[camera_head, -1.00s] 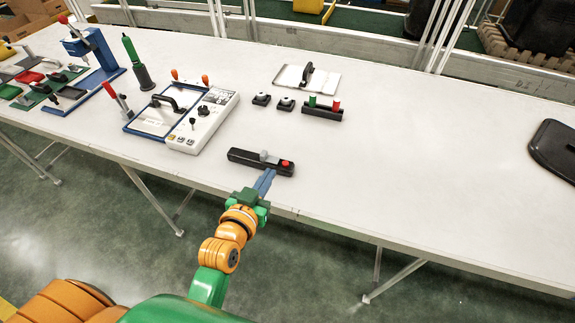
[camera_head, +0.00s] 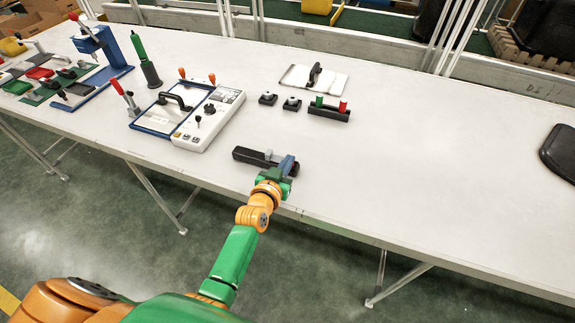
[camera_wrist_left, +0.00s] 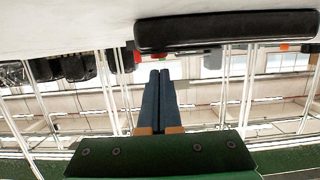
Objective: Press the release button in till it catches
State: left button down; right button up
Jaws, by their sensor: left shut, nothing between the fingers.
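A long black control box (camera_head: 245,154) lies near the table's front edge, with a grey knob (camera_head: 268,154) on top. My left gripper (camera_head: 288,163) is at the right end of this box. Its blue fingers are shut with nothing between them and hide the box's right end, including the red button seen there before. I cannot tell whether they touch the button or how deep it sits. My right gripper is not in view.
Behind stand a black box (camera_head: 329,113) with green and red knobs, two small switches, and a plate (camera_head: 312,80) with a black handle. A white panel fixture (camera_head: 208,120) is to the left.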

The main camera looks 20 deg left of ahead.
pick_arm(q)
jog(key=shift+f, duration=0.35)
